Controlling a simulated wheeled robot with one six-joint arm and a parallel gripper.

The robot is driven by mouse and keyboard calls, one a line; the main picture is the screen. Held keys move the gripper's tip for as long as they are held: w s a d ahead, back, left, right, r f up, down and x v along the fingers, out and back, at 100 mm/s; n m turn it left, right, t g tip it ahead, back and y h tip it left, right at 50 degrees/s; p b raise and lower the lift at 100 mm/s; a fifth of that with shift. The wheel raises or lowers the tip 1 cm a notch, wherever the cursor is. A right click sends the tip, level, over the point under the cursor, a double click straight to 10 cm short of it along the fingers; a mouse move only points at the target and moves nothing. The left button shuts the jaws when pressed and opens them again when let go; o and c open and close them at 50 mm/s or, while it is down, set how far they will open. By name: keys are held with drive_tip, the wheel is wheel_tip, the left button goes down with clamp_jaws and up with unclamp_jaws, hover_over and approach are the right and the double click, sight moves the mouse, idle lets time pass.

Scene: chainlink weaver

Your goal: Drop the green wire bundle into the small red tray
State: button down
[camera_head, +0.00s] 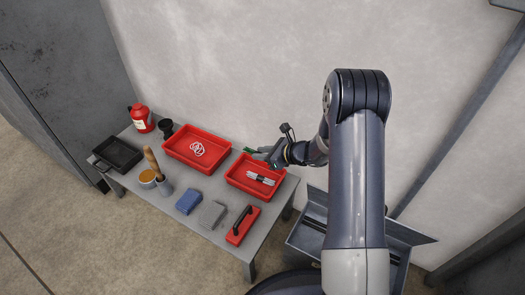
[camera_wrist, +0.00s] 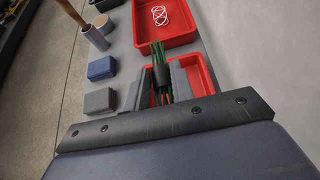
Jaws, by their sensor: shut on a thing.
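The green wire bundle (camera_wrist: 159,52) has a dark band round its middle and sits between the fingers of my gripper (camera_wrist: 163,84) in the wrist view. In the head view, green wire ends (camera_head: 249,150) show beside my gripper (camera_head: 263,155). My gripper is shut on the bundle, over the back part of the small red tray (camera_head: 240,174) at the right end of the table. The tray also shows behind the fingers in the wrist view (camera_wrist: 206,72). A pale bundle with a dark band (camera_head: 261,179) lies in the small tray.
A larger red tray (camera_head: 177,151) with a white coil (camera_head: 197,149) stands to the left. Blue (camera_head: 188,202) and grey (camera_head: 212,214) blocks and a red tool with a black handle (camera_head: 242,226) lie along the front. The wall is close behind the table.

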drive_tip(key=shift+f+b, duration=1.85)
drive_tip(key=shift+f, duration=1.05)
drive_tip(key=c, duration=1.1)
unclamp_jaws()
drive_tip(key=p+v, duration=0.3)
drive_tip(key=v, duration=0.8)
drive_tip(key=shift+f+p, duration=0.1)
drive_tip(key=shift+p, duration=0.2)
drive_tip(key=shift+a, duration=0.1)
